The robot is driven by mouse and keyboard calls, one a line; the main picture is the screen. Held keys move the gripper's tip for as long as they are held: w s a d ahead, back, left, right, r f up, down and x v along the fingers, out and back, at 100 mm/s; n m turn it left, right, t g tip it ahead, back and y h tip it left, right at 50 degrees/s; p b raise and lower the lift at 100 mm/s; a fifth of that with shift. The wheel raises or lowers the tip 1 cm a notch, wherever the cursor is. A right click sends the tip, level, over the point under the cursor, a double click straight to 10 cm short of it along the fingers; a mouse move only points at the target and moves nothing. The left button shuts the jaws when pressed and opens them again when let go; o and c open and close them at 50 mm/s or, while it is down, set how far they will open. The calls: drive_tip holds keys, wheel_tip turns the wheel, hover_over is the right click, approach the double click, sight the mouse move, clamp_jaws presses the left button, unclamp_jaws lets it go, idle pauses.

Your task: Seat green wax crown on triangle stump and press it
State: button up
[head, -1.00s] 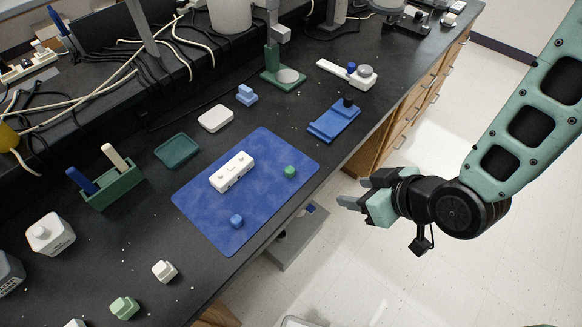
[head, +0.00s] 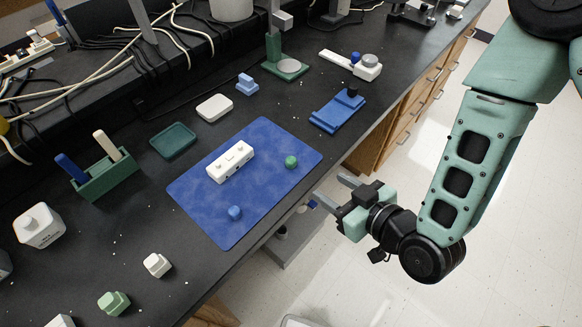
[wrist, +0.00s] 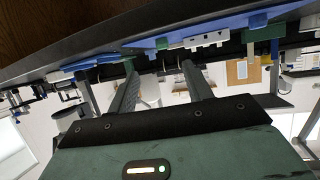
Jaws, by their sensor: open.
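The green wax crown (head: 291,162) sits on the right part of the blue mat (head: 204,212). A blue crown-like piece (head: 235,213) sits near the mat's front edge. A white block (head: 231,166) with small features on top lies on the mat's middle; it also shows in the wrist view (wrist: 207,40). The stump shapes are too small to tell. My gripper (head: 331,189) is open and empty, off the bench's front edge to the right of the mat. In the wrist view the two fingers (wrist: 162,88) stand apart with nothing between them.
A blue fixture with a black knob (head: 337,111) stands right of the mat. A green tray (head: 172,141), a white dish (head: 214,108) and a green holder (head: 104,175) stand behind and left. Small blocks lie at the front left. The bench edge runs between my gripper and the mat.

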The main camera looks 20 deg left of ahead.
drive_tip(key=p, duration=0.1)
approach(294, 164)
drive_tip(key=x, duration=0.3)
drive_tip(key=shift+w+d+f, duration=0.1)
drive_tip(key=shift+d+f, duration=0.1)
drive_tip(key=shift+d, duration=0.05)
drive_tip(key=shift+p+x, duration=0.9)
drive_tip(key=shift+x, duration=1.9)
drive_tip(key=shift+a+r, duration=0.15)
drive_tip(key=shift+c, duration=0.2)
drive_tip(key=c, duration=1)
